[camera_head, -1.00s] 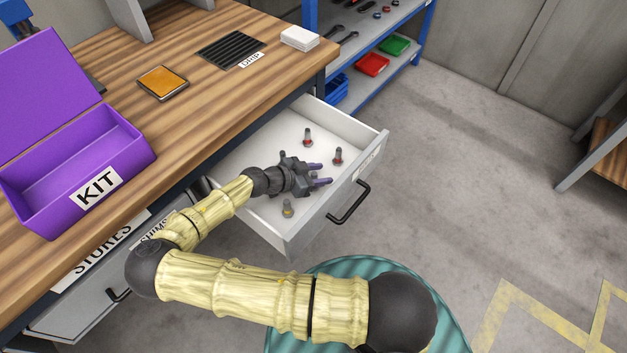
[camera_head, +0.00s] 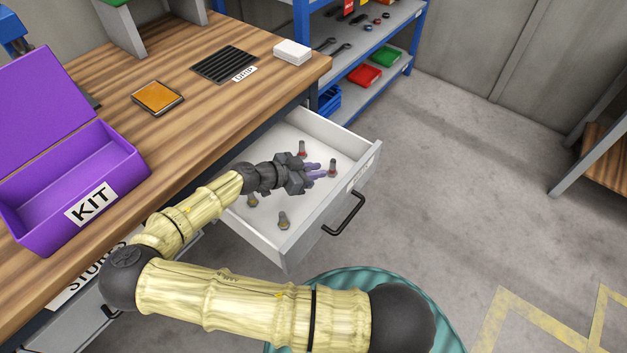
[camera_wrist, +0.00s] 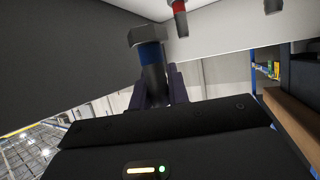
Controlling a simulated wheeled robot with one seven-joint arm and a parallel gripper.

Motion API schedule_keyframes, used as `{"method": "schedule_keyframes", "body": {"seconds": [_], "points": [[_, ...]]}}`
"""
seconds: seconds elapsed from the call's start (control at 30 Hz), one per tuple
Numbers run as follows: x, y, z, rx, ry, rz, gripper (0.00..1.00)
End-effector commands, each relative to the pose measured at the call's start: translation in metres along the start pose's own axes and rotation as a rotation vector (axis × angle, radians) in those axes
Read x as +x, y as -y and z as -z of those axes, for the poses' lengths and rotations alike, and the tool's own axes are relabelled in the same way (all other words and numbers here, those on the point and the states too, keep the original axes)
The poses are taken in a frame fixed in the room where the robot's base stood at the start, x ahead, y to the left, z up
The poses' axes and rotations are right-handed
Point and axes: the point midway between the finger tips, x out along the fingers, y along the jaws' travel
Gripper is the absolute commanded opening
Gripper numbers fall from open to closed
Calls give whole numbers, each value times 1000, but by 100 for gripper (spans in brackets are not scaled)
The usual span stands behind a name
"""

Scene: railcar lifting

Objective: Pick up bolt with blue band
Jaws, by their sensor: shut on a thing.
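The bolt with the blue band (camera_wrist: 153,72) is between the purple fingers of my gripper (camera_wrist: 157,88) in the wrist view, its hex head and blue band clear of them. My gripper (camera_head: 317,171) is shut on it, over the open drawer (camera_head: 300,250) in the head view. The bolt cannot be made out in the head view. Two bolts with red bands stand in the drawer, one behind my gripper (camera_head: 302,149) and one by its fingertips (camera_head: 333,168). Two bolts with yellowish bands stand nearer, one by my wrist (camera_head: 252,201) and one toward the front (camera_head: 283,220).
A purple open box marked KIT (camera_head: 125,185) stands on the wooden bench (camera_head: 190,130) at the left. An orange-topped pad (camera_head: 157,97), a black ribbed mat (camera_head: 224,65) and a white block (camera_head: 292,51) lie on the bench. The drawer walls surround the bolts.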

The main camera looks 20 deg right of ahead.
Motion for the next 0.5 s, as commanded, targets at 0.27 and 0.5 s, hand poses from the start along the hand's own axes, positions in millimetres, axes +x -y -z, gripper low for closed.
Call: {"method": "schedule_keyframes", "body": {"seconds": [0.27, 0.5], "points": [[-13, 0, 25, -1, 0, 2, 0], [-13, 0, 25, -1, -1, 1, 0]]}}
